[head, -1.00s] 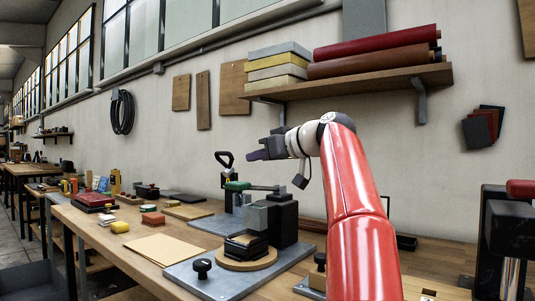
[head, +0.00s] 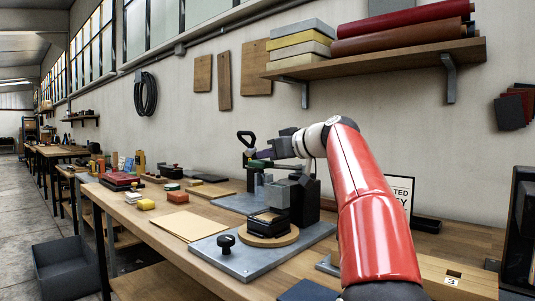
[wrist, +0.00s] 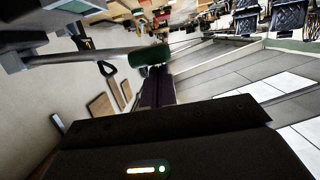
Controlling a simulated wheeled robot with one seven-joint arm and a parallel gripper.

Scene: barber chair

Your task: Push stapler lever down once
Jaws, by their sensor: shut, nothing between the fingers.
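The stapler looks like the bench-mounted press with a dark grey block body (head: 305,196), a metal lever and a green lever grip (head: 259,164). It stands on a grey base plate (head: 245,262) with a round wooden disc (head: 268,238) in front. My gripper (head: 264,155) is shut and empty, its purple fingers just above the green grip. In the wrist view the closed fingers (wrist: 157,88) reach up to the green grip (wrist: 150,55). I cannot tell whether they touch it. The lever looks raised, roughly level.
A black loop handle (head: 247,138) rises behind the lever grip. A black knob (head: 226,243) stands on the plate's front corner. A tan sheet (head: 189,226) and small blocks lie to the left. A wooden shelf (head: 390,58) with rolls hangs above my arm.

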